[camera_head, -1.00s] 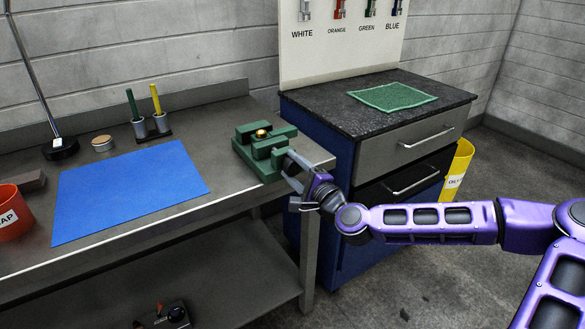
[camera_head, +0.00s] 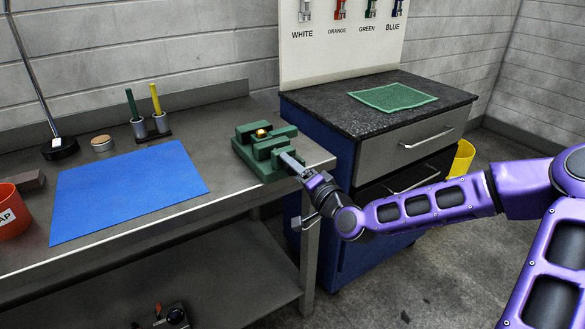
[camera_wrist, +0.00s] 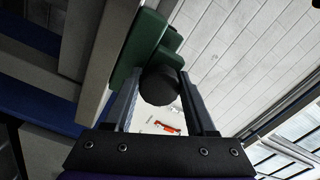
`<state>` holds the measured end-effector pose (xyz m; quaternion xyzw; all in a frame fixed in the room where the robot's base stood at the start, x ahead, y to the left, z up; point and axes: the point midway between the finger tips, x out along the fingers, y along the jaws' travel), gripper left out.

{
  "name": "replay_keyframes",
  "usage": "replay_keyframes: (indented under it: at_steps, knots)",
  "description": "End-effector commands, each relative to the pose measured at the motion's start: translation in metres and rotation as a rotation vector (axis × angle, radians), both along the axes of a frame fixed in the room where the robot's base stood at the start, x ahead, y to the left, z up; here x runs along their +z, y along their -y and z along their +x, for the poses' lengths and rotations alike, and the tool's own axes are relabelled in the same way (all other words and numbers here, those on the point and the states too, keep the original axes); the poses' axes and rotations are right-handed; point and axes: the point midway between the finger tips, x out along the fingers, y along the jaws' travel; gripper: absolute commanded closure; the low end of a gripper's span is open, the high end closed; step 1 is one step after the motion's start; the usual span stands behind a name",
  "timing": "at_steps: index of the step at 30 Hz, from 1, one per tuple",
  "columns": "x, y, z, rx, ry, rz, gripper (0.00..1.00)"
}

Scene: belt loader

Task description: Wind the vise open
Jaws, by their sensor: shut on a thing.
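The green vise (camera_head: 262,150) stands on the right end of the steel workbench, with a brass-coloured round piece (camera_head: 261,133) between its jaws. My gripper (camera_head: 290,163) is at the vise's front right side. In the wrist view my gripper's two fingers (camera_wrist: 158,98) are shut on a dark round knob (camera_wrist: 159,84), which sits in front of the green vise body (camera_wrist: 145,45). The knob is hidden behind the fingers in the head view.
A blue mat (camera_head: 125,190) lies on the workbench (camera_head: 225,195), with a pen holder (camera_head: 150,127) behind it. A red bin (camera_head: 12,212) stands at the left. A drawer cabinet (camera_head: 390,145) with a green cloth (camera_head: 392,97) stands right of the bench.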

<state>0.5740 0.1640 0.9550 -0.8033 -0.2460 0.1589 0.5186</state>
Motion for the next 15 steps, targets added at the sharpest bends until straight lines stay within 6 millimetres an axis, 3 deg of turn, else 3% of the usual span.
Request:
replay_keyframes:
  at_steps: [15]
  knots:
    - [-0.0001,0.0005,0.0003,-0.001,0.024,-0.035,0.99]
